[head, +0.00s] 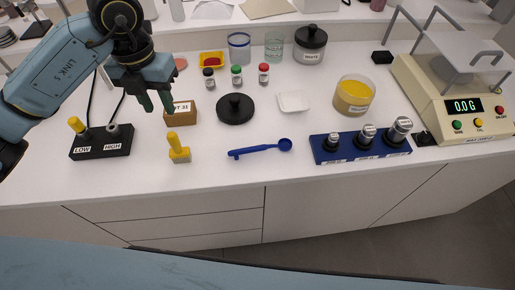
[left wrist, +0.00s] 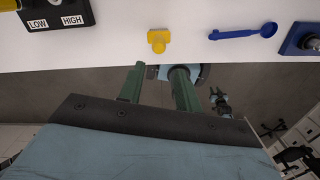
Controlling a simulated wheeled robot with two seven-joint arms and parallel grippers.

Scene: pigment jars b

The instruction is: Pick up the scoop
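The blue scoop (head: 258,150) lies flat on the white counter near its front edge, its round bowl to the right and its handle to the left. It also shows at the top right of the left wrist view (left wrist: 238,33). My left gripper (head: 156,104) is open and empty above the counter, up and left of the scoop in the head view and well apart from it. In the left wrist view its two green fingers (left wrist: 160,72) stand apart with nothing held between them. A small dark and blue part behind them may be my right arm; its fingers are unclear.
A yellow block with a knob (head: 180,152) stands left of the scoop. A blue rack (head: 361,152) with metal weights stands right, a black lid (head: 235,109) and white weighing dish (head: 293,101) behind. A LOW/HIGH box (head: 101,146) is at left. Counter around the scoop is clear.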

